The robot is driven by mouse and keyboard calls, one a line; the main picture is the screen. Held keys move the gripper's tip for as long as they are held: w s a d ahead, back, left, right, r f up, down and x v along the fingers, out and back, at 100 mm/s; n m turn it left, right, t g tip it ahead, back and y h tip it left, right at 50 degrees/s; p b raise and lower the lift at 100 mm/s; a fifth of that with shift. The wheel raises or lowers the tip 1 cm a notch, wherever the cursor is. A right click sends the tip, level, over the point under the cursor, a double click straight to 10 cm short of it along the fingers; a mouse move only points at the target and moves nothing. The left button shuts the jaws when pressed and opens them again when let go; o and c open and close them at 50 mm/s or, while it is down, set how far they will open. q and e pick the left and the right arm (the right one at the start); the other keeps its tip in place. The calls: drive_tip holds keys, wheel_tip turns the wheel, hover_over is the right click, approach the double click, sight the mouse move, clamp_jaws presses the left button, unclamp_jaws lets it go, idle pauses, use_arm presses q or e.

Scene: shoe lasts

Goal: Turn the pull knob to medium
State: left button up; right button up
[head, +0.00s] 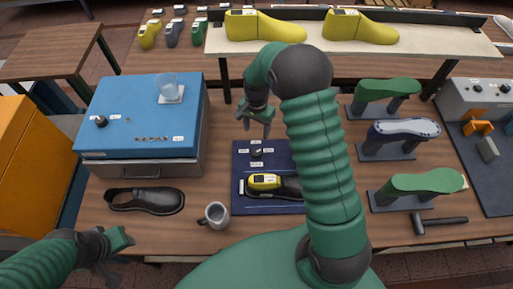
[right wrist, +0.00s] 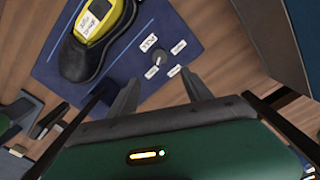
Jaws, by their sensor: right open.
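A small grey knob (head: 257,153) sits at the back of the dark blue panel (head: 243,206), with small white labels around it. The knob also shows in the right wrist view (right wrist: 158,57), where the labels are too blurred to read surely and its setting is unclear. My right gripper (head: 257,124) is open and empty, above the table just behind the panel. In the right wrist view its two fingers (right wrist: 163,91) are apart, with the knob beyond their tips and not touched. My left gripper (head: 118,250) is at the table's front left, away from the knob; its jaws are unclear.
A grey mug (head: 215,214) and a black shoe (head: 146,200) are to the left. A blue-topped box (head: 130,105) stands back left. Green lasts (head: 386,89) stand on the right.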

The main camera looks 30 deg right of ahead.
sight(256, 151)
wheel_tip(256, 151, down, 14)
drive_tip(key=p, duration=0.3)
drive_tip(key=shift+r, duration=0.1)
drive_tip(key=shift+f, duration=0.4)
drive_tip(key=shift+a, duration=0.1)
drive_tip(key=c, duration=0.4)
clamp_jaws()
